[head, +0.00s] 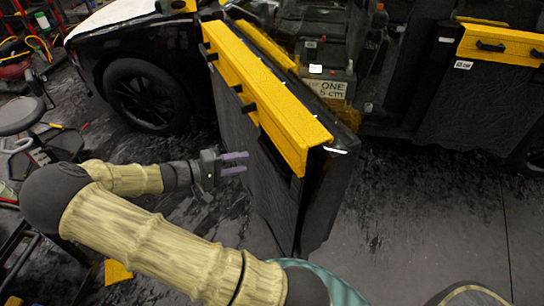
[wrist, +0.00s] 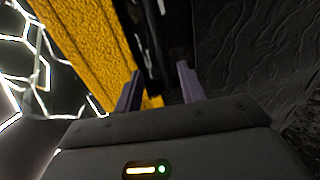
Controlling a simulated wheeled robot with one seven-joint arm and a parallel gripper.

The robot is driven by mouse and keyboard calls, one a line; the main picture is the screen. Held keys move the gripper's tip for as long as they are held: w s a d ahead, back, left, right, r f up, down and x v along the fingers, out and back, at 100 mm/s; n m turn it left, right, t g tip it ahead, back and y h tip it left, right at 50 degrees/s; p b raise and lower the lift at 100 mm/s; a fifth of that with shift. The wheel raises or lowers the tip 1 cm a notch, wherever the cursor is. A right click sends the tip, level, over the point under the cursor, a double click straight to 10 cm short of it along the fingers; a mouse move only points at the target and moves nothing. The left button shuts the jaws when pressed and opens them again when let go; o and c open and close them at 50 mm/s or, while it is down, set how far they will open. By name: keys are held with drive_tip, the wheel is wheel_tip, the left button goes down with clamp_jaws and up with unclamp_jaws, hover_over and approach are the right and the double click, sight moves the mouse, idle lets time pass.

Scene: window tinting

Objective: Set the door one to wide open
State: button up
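The near car door (head: 327,200) is dark with a yellow strip (head: 265,90) along its top and stands swung out from the car, well ajar. A sign reading "ONE" (head: 328,89) shows just behind it. My gripper (head: 240,163) has two purple fingers, spread apart with nothing between them. It is at the left, outer side of the door, below the yellow strip. In the wrist view the open fingers (wrist: 158,88) point at the dark panel and the yellow strip (wrist: 85,35). I cannot tell whether they touch the door.
The car's front wheel (head: 145,95) is behind and left of the door. Another door with a yellow strip (head: 505,43) is at the right. A round stool (head: 20,115) and clutter stand at the far left. The floor (head: 420,220) right of the door is clear.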

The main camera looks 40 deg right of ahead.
sight(269, 157)
drive_tip(key=x, duration=1.1)
drive_tip(key=shift+d, duration=0.1)
drive_tip(key=shift+c, duration=0.2)
drive_tip(key=shift+r, duration=0.1)
clamp_jaws()
